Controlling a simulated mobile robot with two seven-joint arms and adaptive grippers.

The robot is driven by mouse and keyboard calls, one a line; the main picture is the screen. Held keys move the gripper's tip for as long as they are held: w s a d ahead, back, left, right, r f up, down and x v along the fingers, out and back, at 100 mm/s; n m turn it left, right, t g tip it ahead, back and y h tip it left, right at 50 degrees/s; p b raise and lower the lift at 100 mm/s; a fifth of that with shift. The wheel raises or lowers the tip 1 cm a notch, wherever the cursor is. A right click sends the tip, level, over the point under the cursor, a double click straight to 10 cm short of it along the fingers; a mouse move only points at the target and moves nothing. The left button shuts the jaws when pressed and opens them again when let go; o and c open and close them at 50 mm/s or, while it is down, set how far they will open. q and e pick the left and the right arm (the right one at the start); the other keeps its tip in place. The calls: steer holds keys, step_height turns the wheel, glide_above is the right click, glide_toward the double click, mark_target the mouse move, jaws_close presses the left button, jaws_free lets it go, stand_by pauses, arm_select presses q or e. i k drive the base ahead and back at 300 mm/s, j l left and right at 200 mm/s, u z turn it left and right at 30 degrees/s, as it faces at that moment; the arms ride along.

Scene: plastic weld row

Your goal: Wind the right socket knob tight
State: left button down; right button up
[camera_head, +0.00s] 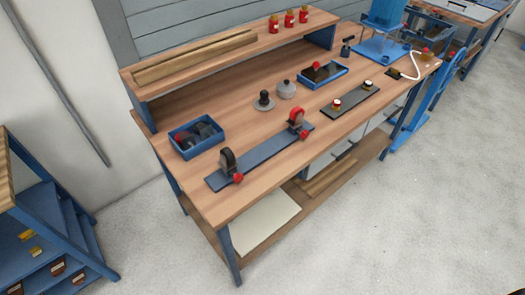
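A long dark blue-grey plate (262,154) lies on the workbench and bears two upright ring-shaped sockets. The right socket (296,117) looks red on top, and its red knob (304,133) sits low on its front side. The left socket (228,160) is dark, with a similar red knob (238,178) at its front. How far either knob is wound in is too small to tell. Neither of my grippers shows in the head view, and nothing touches the knobs.
The wooden workbench (190,181) has a blue bin (196,140) at left, grey round parts (286,90), a blue tray (322,75) and a dark plate (350,98) behind. A raised shelf (230,52) runs along the back. The floor (375,225) in front is clear.

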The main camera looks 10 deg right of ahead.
mark_target(304, 133)
steer(key=u, duration=0.75)
steer(key=l+u, duration=0.3)
steer(key=l, duration=0.15)
steer(key=l+u, duration=0.25)
steer(key=l, duration=0.2)
steer(key=k+l+u, duration=0.15)
steer(key=l+u, duration=0.15)
steer(key=k+l+u, duration=0.25)
steer(key=l, duration=0.3)
steer(key=k+l+u, duration=0.1)
steer(key=l+u, duration=0.2)
steer(key=l, duration=0.1)
